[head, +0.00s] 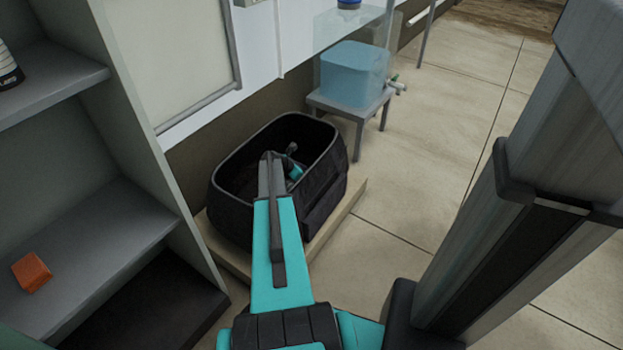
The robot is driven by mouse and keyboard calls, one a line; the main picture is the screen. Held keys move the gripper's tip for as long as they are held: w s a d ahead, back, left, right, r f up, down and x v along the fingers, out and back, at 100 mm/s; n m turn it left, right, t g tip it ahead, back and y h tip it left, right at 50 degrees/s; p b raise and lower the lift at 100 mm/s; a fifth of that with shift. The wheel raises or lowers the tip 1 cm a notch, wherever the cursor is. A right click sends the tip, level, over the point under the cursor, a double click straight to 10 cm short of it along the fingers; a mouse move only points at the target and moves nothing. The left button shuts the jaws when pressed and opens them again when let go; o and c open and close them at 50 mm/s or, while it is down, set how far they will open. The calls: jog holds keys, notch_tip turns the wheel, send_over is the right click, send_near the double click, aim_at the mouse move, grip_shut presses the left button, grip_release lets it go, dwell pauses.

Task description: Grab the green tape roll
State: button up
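No green tape roll can be made out in the head view. My teal and grey arm reaches forward over the near rim of an open black tool bag (228,209), and its far end is over the bag's opening. A small dark and teal part shows inside the bag, just right of the arm's end; it looks like part of my wrist, but it is too small to be sure. My gripper's fingers cannot be seen, hidden by the arm or the bag. Most of the bag's inside is dark or covered by my arm.
The bag stands on a low pale board (349,207). A grey shelf unit (100,235) at left holds an orange block (32,272). Behind the bag, a blue translucent tank (353,74) sits on a small grey stand (337,105). Tiled floor at right is clear.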

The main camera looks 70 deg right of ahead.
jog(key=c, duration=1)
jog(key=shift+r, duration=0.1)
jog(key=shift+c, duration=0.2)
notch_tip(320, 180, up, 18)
jog(key=p, duration=0.6)
